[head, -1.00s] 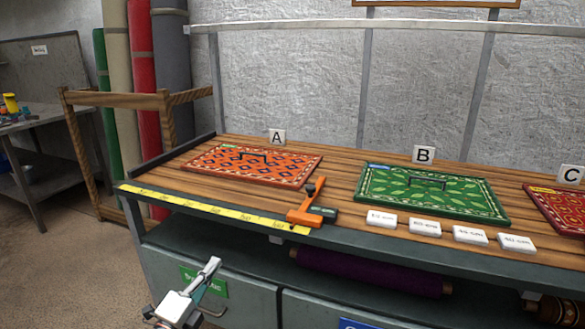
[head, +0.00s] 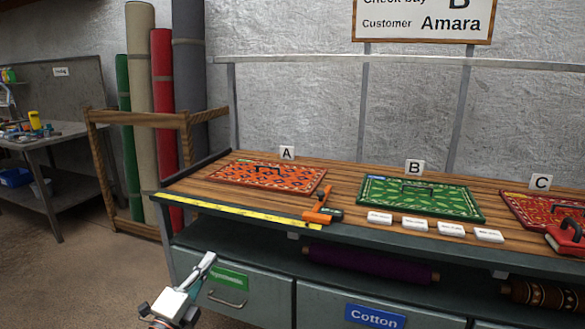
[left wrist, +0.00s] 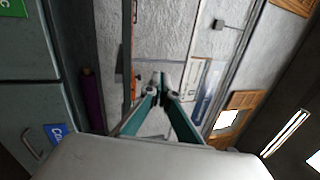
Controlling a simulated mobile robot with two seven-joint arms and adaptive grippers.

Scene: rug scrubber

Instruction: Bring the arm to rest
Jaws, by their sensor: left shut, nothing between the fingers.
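My left gripper (head: 207,262) shows at the lower left of the head view, in front of the bench drawers. Its fingers are together with nothing between them. In the left wrist view the closed fingertips (left wrist: 162,80) meet near the middle, with the wall behind them. My right gripper is in neither view.
The bench (head: 210,205) holds an orange rug (head: 265,178), a green rug (head: 425,200), a red rug (head: 530,207), an orange tool (head: 322,208) and several white tags. A yellow measuring strip (head: 240,212) runs along its front edge.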

